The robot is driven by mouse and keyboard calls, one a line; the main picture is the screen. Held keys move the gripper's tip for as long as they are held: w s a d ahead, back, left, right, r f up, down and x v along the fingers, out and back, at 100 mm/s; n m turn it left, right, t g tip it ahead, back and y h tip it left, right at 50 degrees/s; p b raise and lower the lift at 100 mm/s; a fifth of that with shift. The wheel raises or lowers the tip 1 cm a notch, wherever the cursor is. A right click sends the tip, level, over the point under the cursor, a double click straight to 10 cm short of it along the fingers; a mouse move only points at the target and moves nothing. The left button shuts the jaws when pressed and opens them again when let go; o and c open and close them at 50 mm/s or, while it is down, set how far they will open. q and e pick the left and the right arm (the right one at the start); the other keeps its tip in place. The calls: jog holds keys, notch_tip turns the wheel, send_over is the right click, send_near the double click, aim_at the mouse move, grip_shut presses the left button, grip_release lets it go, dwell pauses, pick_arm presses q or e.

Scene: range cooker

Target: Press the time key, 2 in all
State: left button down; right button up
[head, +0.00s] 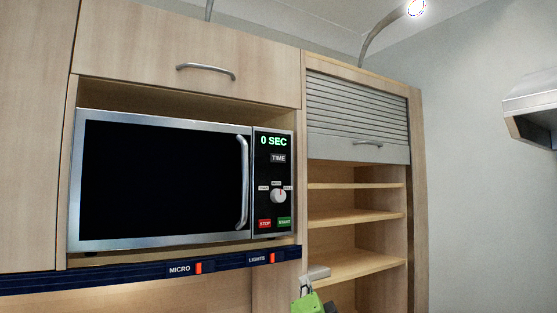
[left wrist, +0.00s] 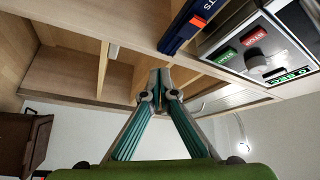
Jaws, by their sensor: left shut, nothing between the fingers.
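The microwave (head: 160,180) sits in a cabinet niche, its door shut. Its display (head: 273,142) reads 0 SEC in green. The dark grey time key (head: 278,158) is just below the display, above the dial (head: 278,195). My left gripper (head: 305,290) is low in the head view, below and right of the panel, apart from the key. In the left wrist view its fingers (left wrist: 160,82) meet at the tips and hold nothing. That view shows the panel upside down at the upper right, with the display (left wrist: 291,77); I cannot make out the key there. My right gripper is not in view.
Red STOP (head: 265,223) and green START (head: 284,222) keys are under the dial. A dark blue strip (head: 225,264) with MICRO and LIGHTS switches runs below the microwave.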

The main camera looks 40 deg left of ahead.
pick_arm(q)
notch_tip(320, 180, up, 18)
jog(key=t+y, duration=0.1)
jog(key=y, duration=0.3)
jog(key=m+t+y, duration=0.2)
send_near(286, 160)
jog(key=s+d+r, duration=0.2)
jog(key=d+r, duration=0.4)
jog(key=shift+a+r, duration=0.1)
jog(key=shift+r, duration=0.05)
jog(key=shift+a, duration=0.1)
jog(key=shift+w+a+p, duration=0.2)
jog(key=shift+w+a, duration=0.35)
jog(key=shift+a, duration=0.8)
jog(key=shift+w+a+p, duration=0.25)
jog(key=shift+w+a, duration=0.3)
jog(key=shift+a, duration=0.75)
jog(key=shift+w+a+p, duration=0.2)
jog(key=shift+w+a, duration=0.4)
jog(key=shift+a, duration=0.75)
jog(key=shift+w+a, duration=0.1)
jog(key=shift+a, duration=0.05)
jog(key=shift+a, duration=0.25)
